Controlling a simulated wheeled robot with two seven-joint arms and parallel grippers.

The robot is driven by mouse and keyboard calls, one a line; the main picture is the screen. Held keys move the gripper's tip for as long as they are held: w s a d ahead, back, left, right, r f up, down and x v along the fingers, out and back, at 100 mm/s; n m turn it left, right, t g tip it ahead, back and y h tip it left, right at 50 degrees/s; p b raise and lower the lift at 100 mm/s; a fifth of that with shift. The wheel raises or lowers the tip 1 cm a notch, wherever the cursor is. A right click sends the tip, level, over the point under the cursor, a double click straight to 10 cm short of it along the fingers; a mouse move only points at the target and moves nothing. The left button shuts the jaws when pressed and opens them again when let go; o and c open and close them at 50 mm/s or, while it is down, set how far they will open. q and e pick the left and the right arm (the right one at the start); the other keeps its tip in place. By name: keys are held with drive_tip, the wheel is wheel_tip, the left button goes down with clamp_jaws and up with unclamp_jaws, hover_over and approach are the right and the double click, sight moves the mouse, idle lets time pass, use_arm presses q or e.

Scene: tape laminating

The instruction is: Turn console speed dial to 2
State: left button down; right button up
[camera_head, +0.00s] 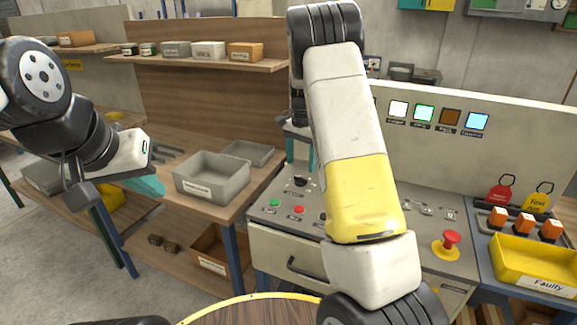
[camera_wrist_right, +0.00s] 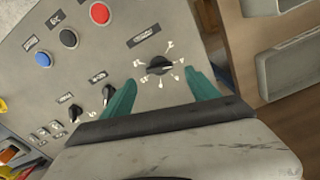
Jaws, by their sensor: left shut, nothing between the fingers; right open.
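The console (camera_head: 262,222) has a sloped grey panel. A black dial (camera_head: 300,181) with a ring of printed marks sits at its left; the same dial (camera_wrist_right: 159,66) is clear in the right wrist view, but its label and numbers are too small to read. My right gripper (camera_head: 300,155) is open above the dial, partly hidden by my arm. In the right wrist view its teal fingers (camera_wrist_right: 160,77) stand either side of the dial, with no clear contact. My left gripper (camera_head: 150,185) is shut and empty near the wooden bench, well away from the console.
Green (camera_head: 274,202) and red (camera_head: 299,209) buttons lie in front of the dial. Two smaller black knobs (camera_wrist_right: 109,93) are beside it in the wrist view. A red emergency stop (camera_head: 447,243) and a yellow bin (camera_head: 535,262) are at the right. A grey tray (camera_head: 212,180) stands on the bench.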

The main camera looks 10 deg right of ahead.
sight(301, 174)
wheel_tip(301, 174, down, 5)
drive_tip(key=shift+f, duration=0.2)
drive_tip(key=c, duration=1.4)
